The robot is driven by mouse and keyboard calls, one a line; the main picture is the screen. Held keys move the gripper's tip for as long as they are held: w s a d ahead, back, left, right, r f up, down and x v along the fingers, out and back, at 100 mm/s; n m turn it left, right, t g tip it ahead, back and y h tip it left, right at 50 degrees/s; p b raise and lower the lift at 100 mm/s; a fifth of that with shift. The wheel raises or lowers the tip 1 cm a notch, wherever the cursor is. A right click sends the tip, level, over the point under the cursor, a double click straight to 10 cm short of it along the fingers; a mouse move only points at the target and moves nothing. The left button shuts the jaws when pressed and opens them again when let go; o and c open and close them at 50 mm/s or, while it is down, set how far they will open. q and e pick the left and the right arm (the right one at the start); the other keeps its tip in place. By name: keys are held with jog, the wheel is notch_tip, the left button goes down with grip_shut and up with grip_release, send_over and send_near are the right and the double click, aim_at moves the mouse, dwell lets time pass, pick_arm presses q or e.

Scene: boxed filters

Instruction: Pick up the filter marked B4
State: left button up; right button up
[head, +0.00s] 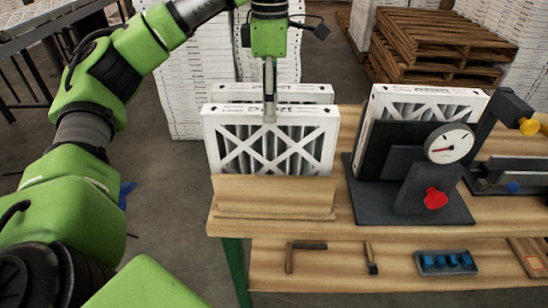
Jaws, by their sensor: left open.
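Two white-framed pleated filters stand upright in a wooden holder (275,192) on the bench. The front filter (214,143) shows an X-shaped brace, and the back filter (228,92) is mostly hidden behind it. Another filter (474,99) stands in a black fixture to the right. Print on the top edges is too small to read, so I cannot tell which is B4. My left gripper (269,118) points down at the top edge of the front filter, around its middle. It is open, seen nearly edge-on. I cannot tell whether its fingers straddle the frame. My right gripper is out of view.
The black fixture (462,211) carries a round gauge (450,143) and a red knob (436,199). A clamp arm with a yellow knob (529,126) stands at the right. Tools and a tray (432,270) lie on the lower shelf. Pallets (440,45) and stacked boxes stand behind.

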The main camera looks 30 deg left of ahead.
aim_at(270, 140)
pick_arm(q)
notch_tip(270, 140, down, 7)
jog(key=shift+s+f+p, duration=0.15)
jog(key=shift+p, duration=0.35)
notch_tip(270, 140, down, 2)
jog(key=shift+f+p, duration=0.2)
jog(key=shift+p, duration=0.15)
jog(key=shift+f, duration=0.45)
grip_shut()
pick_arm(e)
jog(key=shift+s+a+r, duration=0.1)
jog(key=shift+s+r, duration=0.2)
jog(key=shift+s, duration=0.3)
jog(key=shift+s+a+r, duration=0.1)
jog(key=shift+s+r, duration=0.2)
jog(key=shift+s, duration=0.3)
